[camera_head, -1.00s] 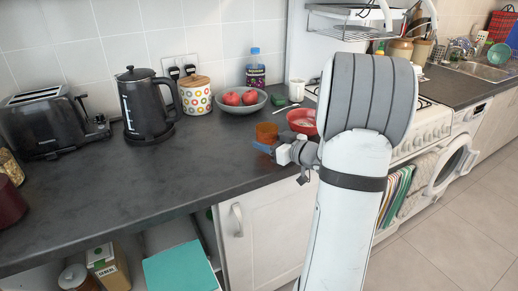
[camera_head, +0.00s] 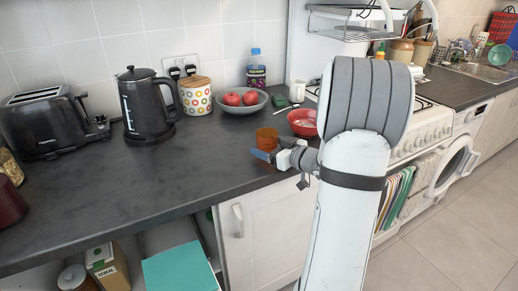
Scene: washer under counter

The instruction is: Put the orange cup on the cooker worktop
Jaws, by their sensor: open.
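The orange cup (camera_head: 266,138) stands on the dark counter (camera_head: 180,175), left of a red bowl. My gripper (camera_head: 262,155) is open at the counter's front edge, just in front of the cup and a little below its rim. A blue fingertip shows against the cup's near side; I cannot tell whether it touches. The far finger is hidden. The cooker (camera_head: 428,126) stands to the right, with its hob partly hidden behind my arm.
The red bowl (camera_head: 303,124) stands close right of the cup. Behind are a grey bowl of red fruit (camera_head: 240,107), a white mug (camera_head: 297,90) and a bottle (camera_head: 256,70). A kettle (camera_head: 147,108) and toaster (camera_head: 50,124) stand left. The counter's middle is clear.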

